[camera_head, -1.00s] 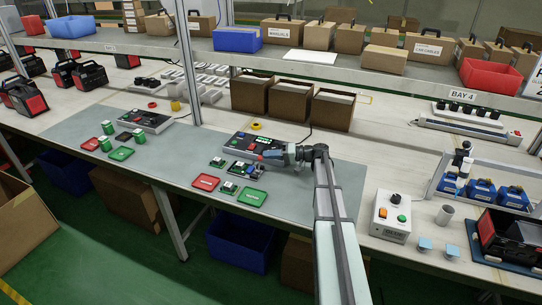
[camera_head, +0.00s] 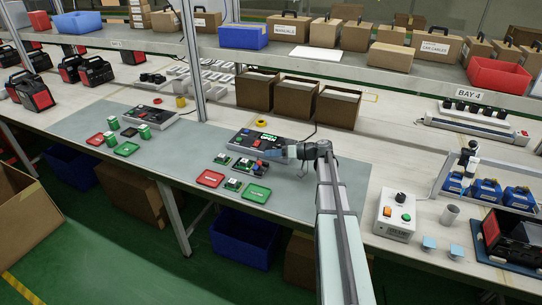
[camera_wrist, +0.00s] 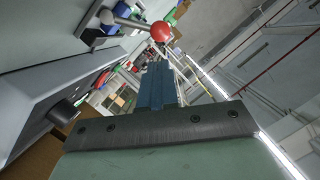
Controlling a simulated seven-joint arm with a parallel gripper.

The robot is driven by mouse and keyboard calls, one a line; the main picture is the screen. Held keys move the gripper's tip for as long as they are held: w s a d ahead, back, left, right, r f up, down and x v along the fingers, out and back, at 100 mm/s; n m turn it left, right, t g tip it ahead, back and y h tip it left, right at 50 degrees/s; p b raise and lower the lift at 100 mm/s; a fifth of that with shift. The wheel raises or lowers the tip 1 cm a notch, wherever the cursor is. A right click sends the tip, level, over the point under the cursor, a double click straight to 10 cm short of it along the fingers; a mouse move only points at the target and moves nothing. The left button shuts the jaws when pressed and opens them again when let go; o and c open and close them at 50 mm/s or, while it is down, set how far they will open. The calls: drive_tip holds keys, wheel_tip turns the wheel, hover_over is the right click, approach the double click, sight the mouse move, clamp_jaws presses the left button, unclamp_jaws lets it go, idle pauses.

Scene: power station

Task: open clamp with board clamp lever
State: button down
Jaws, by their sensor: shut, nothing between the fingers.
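The clamp lever shows in the wrist view as a metal rod with a red ball knob (camera_wrist: 161,31), above my gripper's fingertips and apart from them in the picture. In the head view, the clamp fixture (camera_head: 246,167) holds small parts at the front edge of a dark tester box (camera_head: 252,142) with a lit green display. My gripper (camera_head: 272,154) reaches in from the right, beside the tester and just above the fixture. Its blue-grey fingers (camera_wrist: 155,78) are shut and empty. I cannot tell from the head view whether they touch the lever.
A red tray (camera_head: 210,178) and a green tray (camera_head: 256,193) lie at the mat's front edge. Open brown boxes (camera_head: 297,98) stand behind the tester. A grey control box (camera_head: 396,215) is to the right. A shelf upright (camera_head: 192,70) stands to the left.

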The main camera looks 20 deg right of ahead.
drive_tip(key=r+v, duration=0.2)
drive_tip(key=v, duration=1)
drive_tip(key=shift+w+r, duration=0.15)
drive_tip(key=shift+r, duration=0.1)
drive_tip(key=shift+w+a, duration=0.1)
drive_tip(key=shift+a, duration=0.1)
